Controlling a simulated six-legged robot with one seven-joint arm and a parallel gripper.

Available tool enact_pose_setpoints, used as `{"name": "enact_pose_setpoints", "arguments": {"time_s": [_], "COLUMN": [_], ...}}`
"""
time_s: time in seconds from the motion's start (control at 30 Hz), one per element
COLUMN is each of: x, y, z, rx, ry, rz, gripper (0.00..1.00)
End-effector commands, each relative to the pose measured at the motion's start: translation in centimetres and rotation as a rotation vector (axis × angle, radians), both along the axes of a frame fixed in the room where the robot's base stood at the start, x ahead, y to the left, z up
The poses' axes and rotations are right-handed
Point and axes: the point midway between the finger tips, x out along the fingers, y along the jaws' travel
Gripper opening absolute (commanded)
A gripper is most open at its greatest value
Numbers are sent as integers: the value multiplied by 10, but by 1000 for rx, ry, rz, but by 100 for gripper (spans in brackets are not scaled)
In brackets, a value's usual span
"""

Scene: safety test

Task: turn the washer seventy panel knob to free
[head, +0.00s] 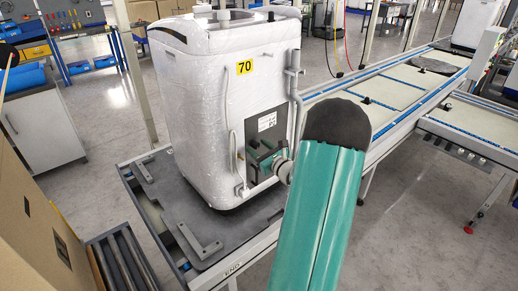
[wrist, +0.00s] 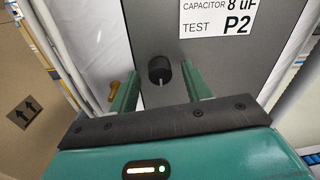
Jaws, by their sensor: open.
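The washer (head: 195,110) marked with a yellow 70 label stands upright, wrapped in clear film, on a dark pallet plate. Its grey panel (head: 268,124) faces my arm; in the wrist view the panel (wrist: 215,60) carries a white label reading "CAPACITOR 8 uF TEST P2". The round black knob (wrist: 157,70) with a pale pointer line sits on the panel. My gripper (wrist: 160,78) is open, with one green finger on each side of the knob; I cannot tell if they touch it. In the head view my gripper (head: 262,160) is at the panel, hiding the knob.
A brass-coloured fitting (wrist: 114,89) is left of the fingers. A pale pipe (head: 296,95) runs down the washer's right edge. A conveyor line (head: 400,95) extends to the back right. Cardboard (head: 35,215) stands at the left, and a grey cabinet (head: 45,125) behind it.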

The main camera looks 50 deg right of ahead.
Motion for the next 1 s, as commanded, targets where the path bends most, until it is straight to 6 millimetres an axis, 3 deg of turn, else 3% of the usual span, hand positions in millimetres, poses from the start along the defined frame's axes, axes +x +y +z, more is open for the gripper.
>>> {"name": "enact_pose_setpoints", "arguments": {"time_s": [0.27, 0.5, 0.53, 1.0], "x": [3, 2, 2, 3], "y": [-1, -1, -1, 0], "z": [0, 0, 0, 0], "rx": [0, 0, 0, -95], "ry": [0, 0, 0, 21], "rz": [0, 0, 0, 1], "gripper": [48, 5, 4, 4]}}
